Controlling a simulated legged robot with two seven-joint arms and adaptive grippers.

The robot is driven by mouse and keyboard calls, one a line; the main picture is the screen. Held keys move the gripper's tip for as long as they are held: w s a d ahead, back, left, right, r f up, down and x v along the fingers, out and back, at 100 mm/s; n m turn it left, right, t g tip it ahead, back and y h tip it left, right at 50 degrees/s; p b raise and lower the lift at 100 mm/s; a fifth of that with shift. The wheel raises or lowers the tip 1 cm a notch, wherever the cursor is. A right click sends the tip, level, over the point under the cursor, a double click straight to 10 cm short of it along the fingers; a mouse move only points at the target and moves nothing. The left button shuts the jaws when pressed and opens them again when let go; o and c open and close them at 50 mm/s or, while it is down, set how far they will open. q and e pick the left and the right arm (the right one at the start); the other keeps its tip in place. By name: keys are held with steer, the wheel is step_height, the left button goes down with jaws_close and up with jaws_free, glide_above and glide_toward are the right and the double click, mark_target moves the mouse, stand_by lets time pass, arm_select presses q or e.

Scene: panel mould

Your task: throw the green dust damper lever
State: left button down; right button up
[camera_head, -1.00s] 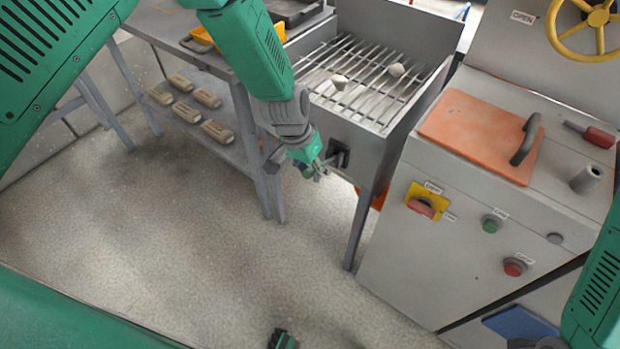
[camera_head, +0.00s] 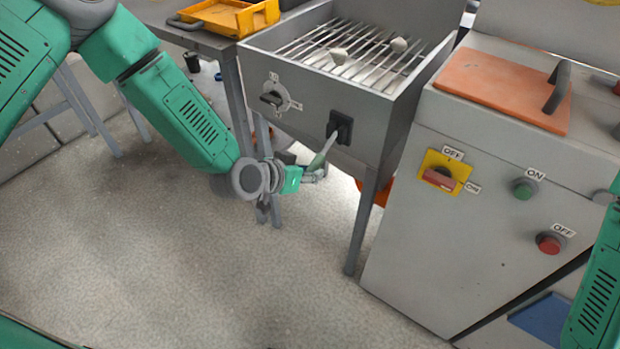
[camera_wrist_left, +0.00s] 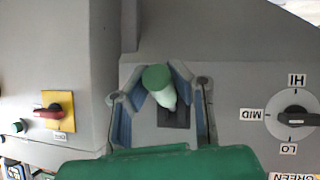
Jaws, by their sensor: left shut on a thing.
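The dust damper lever (camera_head: 319,160) is a pale rod with a green handle, sticking out of a black plate (camera_head: 340,127) on the front of the grated grey box. In the head view it slants down and left from the plate. My left gripper (camera_head: 318,173) is at its outer end, shut on the handle and partly hiding it. In the left wrist view the green lever end (camera_wrist_left: 157,78) stands between the two blue-padded fingers of my left gripper (camera_wrist_left: 157,90). My right gripper is out of view.
A dial (camera_head: 272,98) is left of the lever plate. The grated box (camera_head: 310,100) holds two pale lumps on its bars. A control cabinet (camera_head: 410,240) with switch and buttons stands to the right. A yellow tray (camera_head: 228,14) sits at back left. The floor in front is clear.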

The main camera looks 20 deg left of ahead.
arm_select(q)
steer(key=shift+f+t+b, duration=0.4)
steer(key=shift+f+b, duration=0.4)
steer(key=shift+f, duration=0.05)
steer(key=c, duration=1.4)
jaws_free()
steer(key=shift+r, duration=0.1)
steer(key=shift+o, duration=0.2)
steer(key=shift+w+r, duration=0.1)
steer(key=shift+a+r, duration=0.15)
steer(key=shift+a, duration=0.05)
steer(key=v, duration=1.1)
steer(key=shift+s+a, duration=0.25)
steer(key=shift+s, duration=0.1)
